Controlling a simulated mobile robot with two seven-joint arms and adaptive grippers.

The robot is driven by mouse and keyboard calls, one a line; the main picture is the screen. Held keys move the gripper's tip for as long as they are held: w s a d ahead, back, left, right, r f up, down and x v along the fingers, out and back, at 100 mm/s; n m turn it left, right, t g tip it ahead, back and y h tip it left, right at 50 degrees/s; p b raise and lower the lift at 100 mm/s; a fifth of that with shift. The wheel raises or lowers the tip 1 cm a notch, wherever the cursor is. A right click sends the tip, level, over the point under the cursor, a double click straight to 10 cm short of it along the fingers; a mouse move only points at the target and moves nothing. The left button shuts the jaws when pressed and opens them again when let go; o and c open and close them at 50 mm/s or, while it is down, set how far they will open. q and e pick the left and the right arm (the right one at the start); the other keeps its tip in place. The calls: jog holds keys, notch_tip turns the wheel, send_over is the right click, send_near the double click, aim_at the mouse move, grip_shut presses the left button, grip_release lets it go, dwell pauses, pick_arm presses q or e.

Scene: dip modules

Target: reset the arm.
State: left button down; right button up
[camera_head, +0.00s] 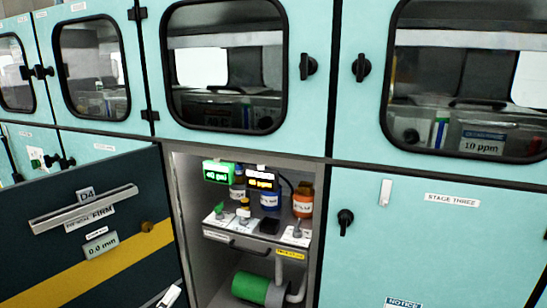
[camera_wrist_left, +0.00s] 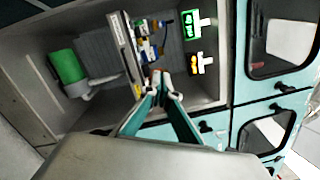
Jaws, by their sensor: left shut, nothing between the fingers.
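My left gripper (camera_wrist_left: 162,92) shows in the left wrist view, its two teal fingers converging in front of the open cabinet. It is shut and holds nothing. In the head view only a small pale part of my left gripper (camera_head: 170,296) shows at the bottom, in front of the dark door. My right gripper is in neither view.
An open cabinet (camera_head: 185,200) holds a shelf drawer (camera_head: 245,250) with several bottles, two displays and a green cylinder (camera_head: 250,287) below. It also shows in the left wrist view (camera_wrist_left: 210,92). A dark door (camera_head: 40,260) with a yellow stripe stands left. Teal cabinets (camera_head: 450,250) surround it.

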pick_arm(q)
jog(key=s+d+f+n+g+y+b, duration=0.1)
jog(key=s+d+f+n+g+b, duration=0.25)
jog(key=s+f+n, duration=0.9)
jog(key=s+d+f+n+g+y+b, duration=0.1)
jog(key=s+d+f+n+g+b, duration=0.2)
jog(key=s+f+n, duration=1)
jog(key=s+a+r+m+g+p, duration=0.1)
jog(key=s+a+r+m+p, duration=0.1)
jog(key=r+p, duration=0.7)
jog(key=shift+s+r+m+p, duration=0.15)
jog(key=shift+s+m+p, duration=0.7)
jog(key=shift+p, duration=3.05)
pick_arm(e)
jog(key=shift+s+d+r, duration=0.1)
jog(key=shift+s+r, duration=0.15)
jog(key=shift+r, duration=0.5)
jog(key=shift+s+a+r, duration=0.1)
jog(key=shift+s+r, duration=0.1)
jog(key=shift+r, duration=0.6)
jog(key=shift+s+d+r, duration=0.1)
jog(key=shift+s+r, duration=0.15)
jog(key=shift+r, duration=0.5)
pick_arm(q)
jog(key=shift+w, duration=0.15)
